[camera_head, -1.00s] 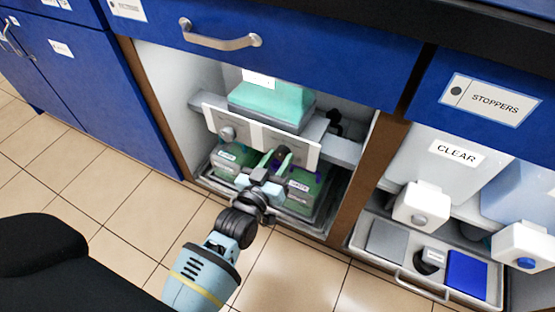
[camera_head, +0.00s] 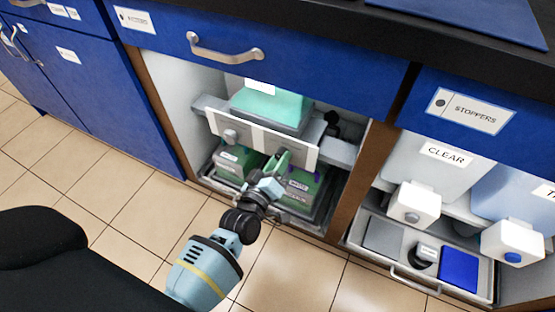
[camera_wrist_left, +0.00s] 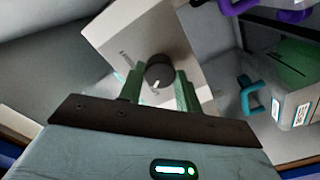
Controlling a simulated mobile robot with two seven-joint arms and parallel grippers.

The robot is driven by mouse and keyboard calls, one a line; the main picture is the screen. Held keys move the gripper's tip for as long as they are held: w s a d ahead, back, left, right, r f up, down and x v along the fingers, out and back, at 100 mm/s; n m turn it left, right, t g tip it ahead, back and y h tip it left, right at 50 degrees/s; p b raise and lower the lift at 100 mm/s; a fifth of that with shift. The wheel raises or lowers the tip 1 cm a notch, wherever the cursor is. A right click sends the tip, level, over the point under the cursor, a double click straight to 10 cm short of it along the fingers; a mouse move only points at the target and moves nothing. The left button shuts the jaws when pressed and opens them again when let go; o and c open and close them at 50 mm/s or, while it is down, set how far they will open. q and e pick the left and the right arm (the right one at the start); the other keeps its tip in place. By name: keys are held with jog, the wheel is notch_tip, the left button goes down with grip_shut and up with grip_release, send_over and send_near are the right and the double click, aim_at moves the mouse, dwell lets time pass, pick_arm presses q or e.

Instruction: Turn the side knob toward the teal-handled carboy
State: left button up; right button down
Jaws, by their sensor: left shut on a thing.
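The dark side knob (camera_wrist_left: 160,72) with a white mark sits on the face of a pale box (camera_wrist_left: 146,42) in the left wrist view. The green fingers of my left gripper (camera_wrist_left: 159,90) are shut on the knob, one on each side. In the head view my left gripper (camera_head: 278,162) is at the white panel (camera_head: 250,132) and hides the knob. A carboy with a teal handle (camera_wrist_left: 252,94) stands at the right of the left wrist view. Purple handle parts (camera_wrist_left: 292,15) show above it. My right gripper is not in view.
Two green-filled carboys (camera_head: 235,160) stand in a tray under the panel, inside the open cabinet. A teal-filled vessel (camera_head: 270,106) is above. To the right, a tray (camera_head: 402,272) holds a grey pad and a blue pad (camera_head: 459,270). The tiled floor (camera_head: 130,210) in front is clear.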

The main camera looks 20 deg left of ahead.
pick_arm(q)
jog(key=shift+n, duration=1)
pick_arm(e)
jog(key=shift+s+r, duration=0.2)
pick_arm(q)
jog(key=shift+f, duration=0.1)
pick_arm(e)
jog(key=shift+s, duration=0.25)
pick_arm(q)
jog(key=o, duration=1)
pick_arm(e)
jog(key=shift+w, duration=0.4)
pick_arm(q)
jog(key=shift+s, duration=0.1)
